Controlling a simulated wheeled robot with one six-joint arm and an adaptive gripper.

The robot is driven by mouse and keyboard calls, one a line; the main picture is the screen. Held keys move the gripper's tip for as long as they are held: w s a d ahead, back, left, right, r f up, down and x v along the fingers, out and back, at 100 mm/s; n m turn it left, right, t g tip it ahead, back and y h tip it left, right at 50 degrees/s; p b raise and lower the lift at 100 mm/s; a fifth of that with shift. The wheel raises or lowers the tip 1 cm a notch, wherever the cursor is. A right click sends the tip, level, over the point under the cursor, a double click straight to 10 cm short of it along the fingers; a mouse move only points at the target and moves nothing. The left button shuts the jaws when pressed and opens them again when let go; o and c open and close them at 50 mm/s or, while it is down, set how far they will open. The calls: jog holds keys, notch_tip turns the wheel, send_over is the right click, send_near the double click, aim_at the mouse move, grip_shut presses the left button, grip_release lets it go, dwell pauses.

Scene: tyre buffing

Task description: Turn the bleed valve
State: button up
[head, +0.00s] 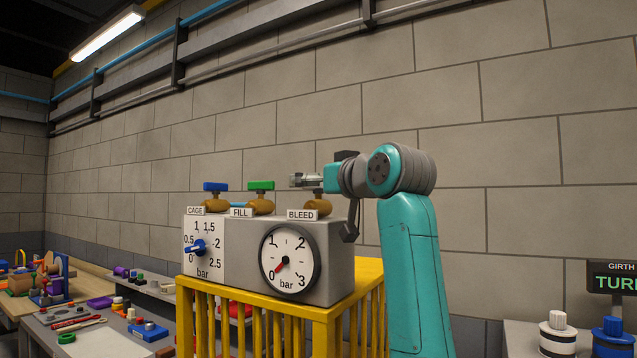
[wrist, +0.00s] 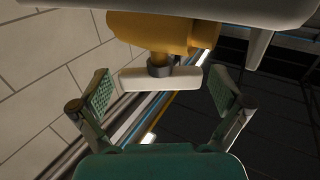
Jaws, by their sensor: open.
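The bleed valve's brass body (head: 317,207) stands on the grey box above the "BLEED" label (head: 301,214). In the wrist view the brass body (wrist: 165,32) is at the top, with a pale bar handle (wrist: 160,78) on a dark collar. The handle lies crosswise between the fingers. My gripper (wrist: 163,92) is open, one finger off each end of the bar, with visible gaps. In the head view my gripper (head: 306,181) is level above the brass body, and I cannot clearly tell the handle from the fingers there.
A fill valve with a green handle (head: 261,185) and a cage valve with a blue handle (head: 215,186) stand to the left. The round gauge (head: 290,258) has its red needle near 0. Yellow cage rails (head: 330,312) lie below.

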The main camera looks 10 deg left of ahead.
jog(key=c, duration=1.1)
jog(key=shift+s+m+t+h, duration=0.1)
jog(key=shift+m+t+h, duration=0.2)
jog(key=shift+h, duration=0.1)
jog(key=shift+a+m+t+h, duration=0.15)
jog(key=shift+m+t+h, duration=0.4)
jog(key=shift+h, duration=0.25)
jog(key=m+t+h, duration=0.2)
jog(key=m+h, duration=0.2)
jog(key=h, duration=0.2)
jog(key=m+h, duration=0.3)
jog(key=h, duration=0.1)
jog(key=m+h, duration=0.3)
jog(key=h, duration=0.2)
jog(key=shift+g, duration=0.25)
jog(key=shift+m+h, duration=0.25)
jog(key=shift+h, duration=0.05)
